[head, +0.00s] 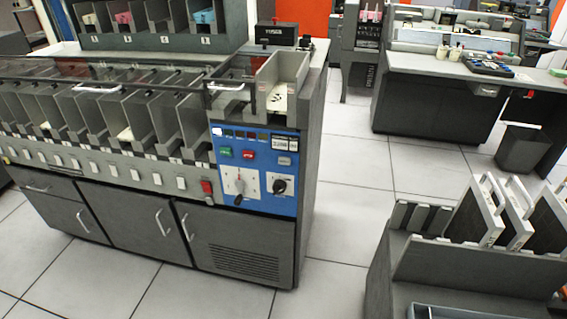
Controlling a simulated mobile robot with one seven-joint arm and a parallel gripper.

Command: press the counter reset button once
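A blue control panel (256,205) is on the right end of the long grey card sorting machine. A small counter display (285,143) sits in its upper right corner. A small grey button (285,160) lies just below the counter; its label is too small to read. A green button (225,152) and a red button (248,154) are to its left. Below are a large dial (240,182) on a white plate and a black knob (279,186). My gripper is not in view, and nothing covers the panel.
A red switch (207,188) sits left of the panel. A card hopper (283,82) stands above it. A grey rack with upright panels (480,250) is at the lower right. The tiled floor (350,175) between is clear. A desk (450,90) and bin (522,148) stand behind.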

